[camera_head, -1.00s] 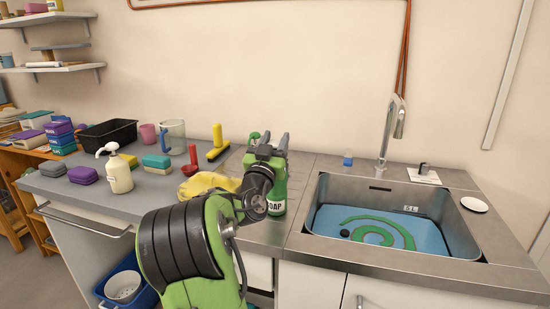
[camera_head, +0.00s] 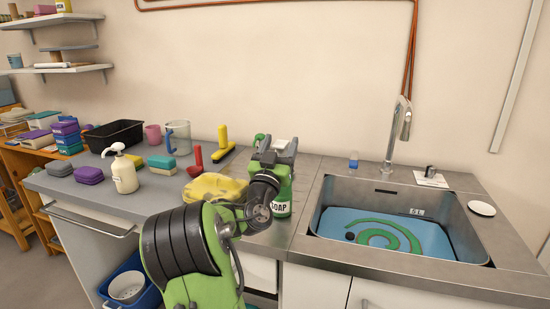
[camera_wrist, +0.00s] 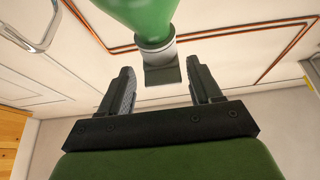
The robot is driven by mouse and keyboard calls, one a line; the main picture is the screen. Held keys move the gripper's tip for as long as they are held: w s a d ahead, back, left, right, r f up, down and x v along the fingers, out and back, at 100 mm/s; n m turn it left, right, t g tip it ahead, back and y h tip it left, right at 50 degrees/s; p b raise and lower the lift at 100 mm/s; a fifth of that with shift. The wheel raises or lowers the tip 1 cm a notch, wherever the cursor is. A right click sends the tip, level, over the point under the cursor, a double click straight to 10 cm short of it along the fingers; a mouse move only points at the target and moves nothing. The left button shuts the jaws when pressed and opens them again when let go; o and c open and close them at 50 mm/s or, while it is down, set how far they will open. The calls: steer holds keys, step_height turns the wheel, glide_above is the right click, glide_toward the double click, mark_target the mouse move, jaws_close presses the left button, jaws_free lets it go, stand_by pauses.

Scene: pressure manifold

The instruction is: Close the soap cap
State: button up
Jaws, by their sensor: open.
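The green soap bottle (camera_head: 283,196) stands upright on the counter left of the sink, partly hidden behind my arm. Its upper part also shows in the wrist view (camera_wrist: 143,14), with a grey collar and a squarish grey cap piece (camera_wrist: 163,76). My gripper (camera_head: 277,150) is at the top of the bottle. In the wrist view my gripper (camera_wrist: 160,66) is open, with one finger on each side of the cap piece and visible gaps between. A pale piece (camera_head: 282,144) shows between the fingers in the head view. I cannot tell the cap's exact angle.
A yellow cloth (camera_head: 214,187) lies close left of the bottle. A red scoop (camera_head: 196,160), a white pump bottle (camera_head: 124,173) and a sponge (camera_head: 161,165) stand farther left. The sink (camera_head: 385,225) with a tap (camera_head: 396,130) is on the right.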

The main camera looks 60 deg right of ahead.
steer(key=v, duration=1.5)
steer(key=shift+a, duration=0.2)
